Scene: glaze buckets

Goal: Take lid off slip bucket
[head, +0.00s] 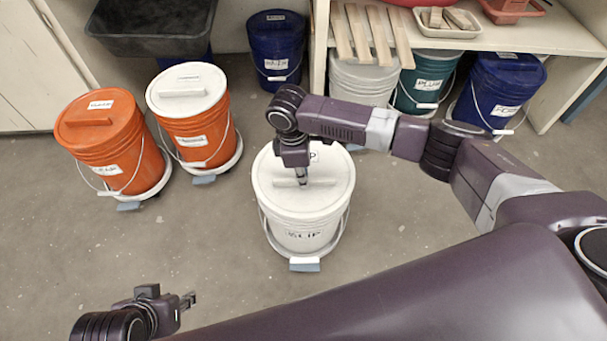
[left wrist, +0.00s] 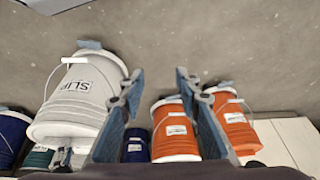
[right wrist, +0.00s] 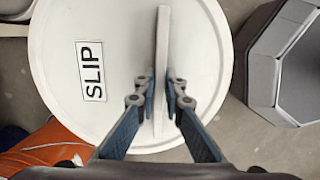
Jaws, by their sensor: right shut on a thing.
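The white slip bucket (head: 322,232) stands upright on the floor in the middle of the head view, with a SLIP label on its front. Its white lid (head: 335,191) looks seated on the rim. A bar handle (right wrist: 162,45) crosses the lid, beside a second SLIP label. My right gripper (head: 301,182) comes down from above and is shut on this handle, one finger on each side. My left gripper (head: 191,300) is low at the left, apart from the bucket. In the left wrist view its fingers (left wrist: 157,85) are spread with nothing between them.
Two lidded orange buckets (head: 122,150) stand on wheeled bases to the left. A blue bucket (head: 276,60) stands behind. More buckets sit under a shelf (head: 470,40) at the back right. A dark basin (head: 150,35) is at back left. Floor around the slip bucket's front is clear.

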